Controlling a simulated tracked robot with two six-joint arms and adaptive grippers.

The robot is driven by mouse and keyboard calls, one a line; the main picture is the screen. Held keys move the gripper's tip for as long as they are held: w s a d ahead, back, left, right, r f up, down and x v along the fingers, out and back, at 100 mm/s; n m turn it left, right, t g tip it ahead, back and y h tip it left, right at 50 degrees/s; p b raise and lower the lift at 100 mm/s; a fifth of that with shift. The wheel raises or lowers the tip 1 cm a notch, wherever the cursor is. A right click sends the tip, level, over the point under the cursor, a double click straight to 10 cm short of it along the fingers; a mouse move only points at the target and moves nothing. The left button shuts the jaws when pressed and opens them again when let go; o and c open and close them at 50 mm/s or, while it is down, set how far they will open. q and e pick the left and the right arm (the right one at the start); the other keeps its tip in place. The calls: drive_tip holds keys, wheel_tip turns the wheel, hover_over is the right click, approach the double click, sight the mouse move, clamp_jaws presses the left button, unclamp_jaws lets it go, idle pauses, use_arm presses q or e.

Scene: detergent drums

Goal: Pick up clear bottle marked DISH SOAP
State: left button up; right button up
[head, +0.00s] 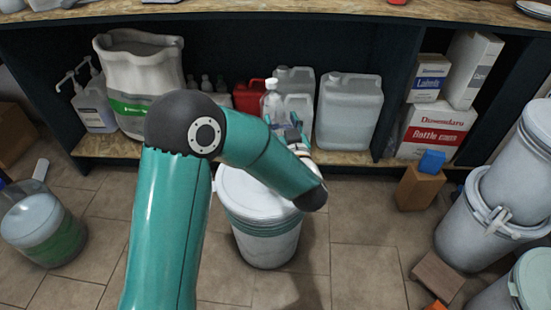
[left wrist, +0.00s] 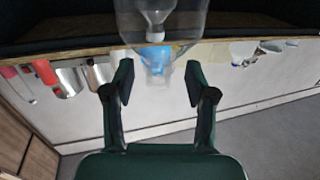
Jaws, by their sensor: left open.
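A clear bottle with a white cap (head: 271,100) stands on the lower shelf, at the front of a group of jugs. No DISH SOAP lettering can be read on it. My left gripper (head: 294,132) is near the shelf's front edge, just beside the bottle's lower right, and is partly hidden by my arm. In the left wrist view a clear bottle (left wrist: 188,22) shows at the top middle, beyond the tips of the open, empty fingers (left wrist: 158,82). The bottle's lower part in the head view is hidden by my teal arm. My right gripper is not in view.
Translucent jugs (head: 349,112) and a red can (head: 248,97) crowd the bottle on the shelf (head: 340,158). A white lidded drum (head: 266,240) stands on the floor under my forearm. Boxes (head: 436,130) stand to the right, a white sack (head: 135,75) to the left.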

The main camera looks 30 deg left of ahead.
use_arm(q)
drive_tip(key=shift+x, duration=1.2)
drive_tip(key=shift+d, duration=0.1)
clamp_jaws()
drive_tip(key=shift+r, duration=0.1)
